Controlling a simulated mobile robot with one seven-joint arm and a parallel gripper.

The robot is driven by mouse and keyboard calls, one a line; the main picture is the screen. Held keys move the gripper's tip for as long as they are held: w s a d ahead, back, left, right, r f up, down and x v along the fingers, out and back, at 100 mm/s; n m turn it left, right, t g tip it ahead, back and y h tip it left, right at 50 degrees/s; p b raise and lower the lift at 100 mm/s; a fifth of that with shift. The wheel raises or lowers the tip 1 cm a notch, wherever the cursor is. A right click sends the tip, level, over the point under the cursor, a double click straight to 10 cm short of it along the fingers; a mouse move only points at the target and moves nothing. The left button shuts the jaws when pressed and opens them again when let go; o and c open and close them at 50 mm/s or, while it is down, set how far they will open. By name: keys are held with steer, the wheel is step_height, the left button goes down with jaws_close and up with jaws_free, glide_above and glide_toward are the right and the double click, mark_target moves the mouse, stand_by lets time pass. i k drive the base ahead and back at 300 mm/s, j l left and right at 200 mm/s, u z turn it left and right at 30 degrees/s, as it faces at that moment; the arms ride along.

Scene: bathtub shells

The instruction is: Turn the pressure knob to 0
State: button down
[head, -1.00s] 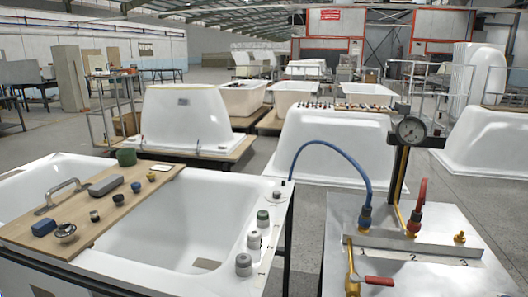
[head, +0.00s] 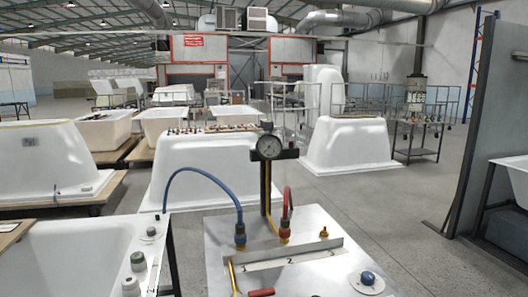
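A blue round knob (head: 367,278) sits on a pale plate at the right front of the metal-topped bench (head: 300,226). Its markings are too small to read. I cannot tell from the picture which knob is the pressure knob. My gripper is in neither frame.
A blue hose (head: 192,170) arches from the tub rim to the bench. A red hose (head: 289,202) and a numbered metal strip (head: 290,258) are on the bench. A dark partition (head: 473,135) stands at the right. Grey floor (head: 385,212) is open between bench and partition.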

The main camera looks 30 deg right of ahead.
mark_target(367, 278)
steer(key=z, duration=1.4)
steer(key=i+j+z, duration=0.15)
steer(key=z, duration=0.25)
steer(key=i+j+z, duration=0.1)
steer(key=j+z, duration=0.25)
